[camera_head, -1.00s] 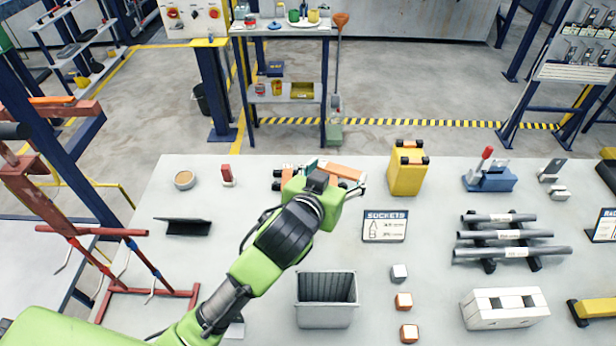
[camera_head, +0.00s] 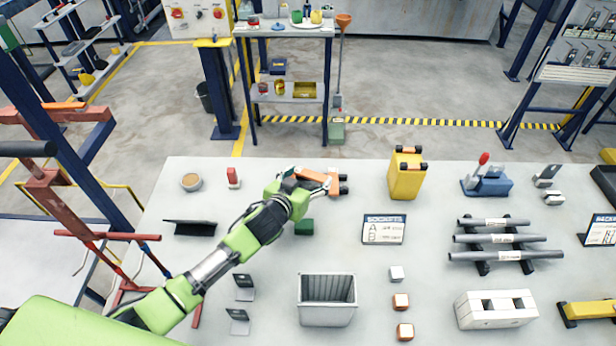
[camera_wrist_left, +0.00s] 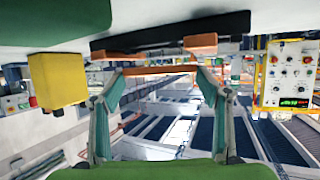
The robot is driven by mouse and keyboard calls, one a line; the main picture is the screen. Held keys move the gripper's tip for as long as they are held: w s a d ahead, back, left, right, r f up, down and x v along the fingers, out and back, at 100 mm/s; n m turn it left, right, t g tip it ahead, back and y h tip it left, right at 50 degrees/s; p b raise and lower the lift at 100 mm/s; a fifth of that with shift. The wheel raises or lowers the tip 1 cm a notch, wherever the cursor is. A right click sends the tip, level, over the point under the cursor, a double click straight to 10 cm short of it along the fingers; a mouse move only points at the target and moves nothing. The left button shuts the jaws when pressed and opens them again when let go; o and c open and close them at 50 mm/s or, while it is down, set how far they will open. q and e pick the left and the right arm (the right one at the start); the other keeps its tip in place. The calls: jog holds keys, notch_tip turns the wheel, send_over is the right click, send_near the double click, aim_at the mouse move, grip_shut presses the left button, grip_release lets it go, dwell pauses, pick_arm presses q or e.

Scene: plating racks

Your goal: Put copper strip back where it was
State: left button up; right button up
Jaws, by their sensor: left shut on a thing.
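My left gripper (camera_head: 300,180) reaches in from the left over the middle of the white table. In the left wrist view its two fingers (camera_wrist_left: 160,85) are shut on a thin orange-brown bar that spans between their tips, the copper strip (camera_wrist_left: 160,70). In the head view an orange strip-like piece (camera_head: 314,175) shows at the fingertips. Beside it is a low rest with black ends (camera_head: 342,184), partly hidden by the gripper. In the wrist view a black bar with orange blocks (camera_wrist_left: 201,42) lies close beyond the strip; I cannot tell whether they touch. My right gripper is not in view.
A yellow box (camera_head: 405,178) stands right of the gripper. A green block (camera_head: 304,227), a grey bin (camera_head: 327,313) and a SOCKETS sign (camera_head: 384,229) are nearer. Pipes on a rack (camera_head: 500,238) lie farther right. A red frame stands at the left.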

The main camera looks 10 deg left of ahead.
pick_arm(q)
jog(key=shift+f, duration=0.3)
jog(key=shift+f+b, duration=0.3)
jog(key=shift+f, duration=0.05)
jog(key=o, duration=1.5)
